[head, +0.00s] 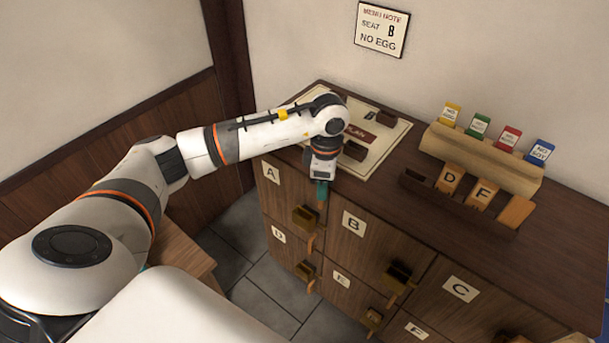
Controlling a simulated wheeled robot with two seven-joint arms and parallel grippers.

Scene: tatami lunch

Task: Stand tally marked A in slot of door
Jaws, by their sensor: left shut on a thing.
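My left gripper (322,192) is shut on a small wooden tally (321,206), mostly hidden by the teal fingers; its letter cannot be read. It is just above and right of the dark wooden slot holder (305,217) on the door marked A (285,190). I cannot tell whether the tally touches the holder; it seems to be above it. My right gripper is not in view.
A dark rack (428,192) on the cabinet top holds tallies D (450,179), F (482,195) and a leaning one (515,212). A pale block (480,158) holds coloured tags. A plan board (395,135) lies beneath my arm. Doors B (352,228) and C (460,290) have similar holders.

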